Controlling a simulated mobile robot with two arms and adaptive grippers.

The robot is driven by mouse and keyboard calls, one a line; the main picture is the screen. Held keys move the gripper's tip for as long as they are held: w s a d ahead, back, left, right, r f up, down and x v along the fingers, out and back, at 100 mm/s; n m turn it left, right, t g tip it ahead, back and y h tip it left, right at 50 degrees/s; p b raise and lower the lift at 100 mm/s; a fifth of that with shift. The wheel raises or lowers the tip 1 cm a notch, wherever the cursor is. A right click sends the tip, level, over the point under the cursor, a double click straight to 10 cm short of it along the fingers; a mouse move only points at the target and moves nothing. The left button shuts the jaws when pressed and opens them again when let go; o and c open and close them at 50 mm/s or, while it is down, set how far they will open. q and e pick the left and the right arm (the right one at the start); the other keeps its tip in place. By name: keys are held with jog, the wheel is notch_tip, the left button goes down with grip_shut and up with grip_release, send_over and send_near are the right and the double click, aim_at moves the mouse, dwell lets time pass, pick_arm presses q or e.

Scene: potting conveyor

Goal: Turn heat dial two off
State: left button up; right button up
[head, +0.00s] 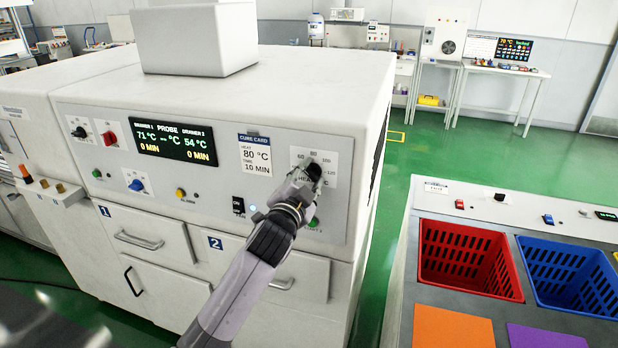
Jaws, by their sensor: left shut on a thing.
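A white oven-like machine (350,100) fills the left and middle of the head view. A black dial (314,170) sits on a white scale plate at the right end of its front panel, with marks such as 60, 80 and 100 around it. My left gripper (308,178) is at this dial and shut on it. The fingers hide part of the dial and its label, so I cannot read its setting clearly. My right gripper is not in view.
The panel also has a display (174,141) reading 71 °C and 54 °C, a cure card (255,156), and other knobs. Drawers one (148,232) and two (285,266) are below. A bench with a red crate (468,232) and blue crate (530,245) stands right.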

pick_arm(q)
jog(key=shift+n, duration=0.3)
jog(key=n, duration=0.3)
jog(key=shift+n, duration=2.7)
jog(key=o, duration=1.2)
jog(key=shift+c, duration=0.2)
jog(key=shift+s, duration=0.15)
jog(key=v, duration=1.1)
jog(key=shift+s, duration=0.35)
